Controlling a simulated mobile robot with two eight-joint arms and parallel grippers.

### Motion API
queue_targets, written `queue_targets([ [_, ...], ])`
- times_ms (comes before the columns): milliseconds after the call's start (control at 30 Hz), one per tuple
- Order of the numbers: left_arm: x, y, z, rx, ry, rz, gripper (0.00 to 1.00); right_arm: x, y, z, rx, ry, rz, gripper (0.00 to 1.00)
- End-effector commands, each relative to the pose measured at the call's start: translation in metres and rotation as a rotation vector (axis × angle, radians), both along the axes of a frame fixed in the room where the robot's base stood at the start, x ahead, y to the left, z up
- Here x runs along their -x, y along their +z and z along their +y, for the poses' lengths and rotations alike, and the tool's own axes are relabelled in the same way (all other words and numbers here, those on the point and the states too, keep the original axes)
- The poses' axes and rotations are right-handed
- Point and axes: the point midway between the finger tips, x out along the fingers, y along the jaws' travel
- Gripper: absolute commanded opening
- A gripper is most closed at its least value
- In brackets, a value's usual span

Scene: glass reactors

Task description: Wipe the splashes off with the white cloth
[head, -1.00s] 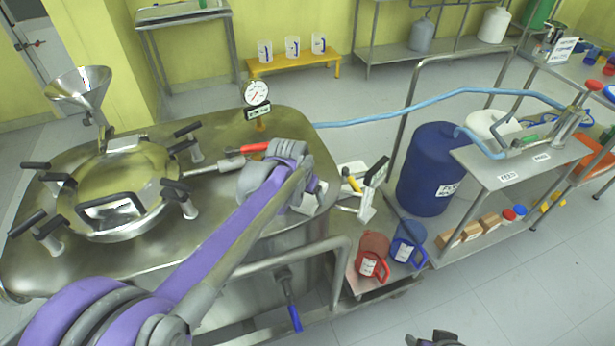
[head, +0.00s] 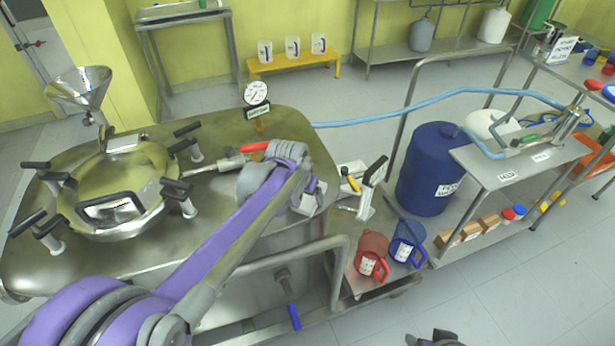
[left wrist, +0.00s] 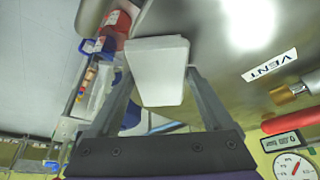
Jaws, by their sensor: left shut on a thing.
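My left gripper (head: 308,196) is over the right-hand end of the steel reactor lid (head: 235,135), with my forearm across the lid. In the left wrist view the left gripper (left wrist: 158,85) is shut on the white cloth (left wrist: 158,65), which shows as a pale block between the fingers. In the head view the cloth is mostly hidden by my wrist. The shiny lid (left wrist: 225,75) also fills the right of the wrist view. I cannot make out any splashes. A dark grey piece, probably my right gripper (head: 432,339), shows at the bottom edge; its jaws are unclear.
A round hatch (head: 120,190) with black-handled clamps, a red-handled valve (head: 235,158) and a pressure gauge (head: 256,94) stand on the lid. A red jug (head: 370,255) and a blue jug (head: 405,242) stand on a low shelf beside the reactor. The floor at the lower right is clear.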

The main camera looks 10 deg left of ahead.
Motion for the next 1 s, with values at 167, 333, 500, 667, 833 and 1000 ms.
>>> queue_targets([
  [167, -0.002, 0.032, -0.001, 0.0, 0.0, -0.002, 0.23, -0.002, 0.017, 0.0, 0.0, 0.0, -0.006, 0.61],
  [333, -0.004, 0.047, -0.002, 0.0, 0.0, -0.002, 0.23, -0.004, 0.029, 0.0, 0.0, 0.0, -0.01, 0.61],
  [500, -0.006, 0.062, -0.002, 0.0, 0.001, -0.002, 0.23, -0.006, 0.041, 0.0, 0.0, 0.0, -0.014, 0.61],
  [667, -0.008, 0.076, -0.003, 0.0, 0.001, -0.001, 0.23, -0.008, 0.051, 0.0, 0.0, 0.0, -0.019, 0.61],
  [833, -0.009, 0.081, -0.003, 0.0, 0.001, -0.001, 0.23, -0.009, 0.055, 0.0, 0.0, 0.0, -0.02, 0.61],
  [1000, -0.009, 0.08, -0.003, 0.0, 0.002, 0.0, 0.23, -0.009, 0.055, 0.0, 0.0, 0.0, -0.02, 0.61],
])
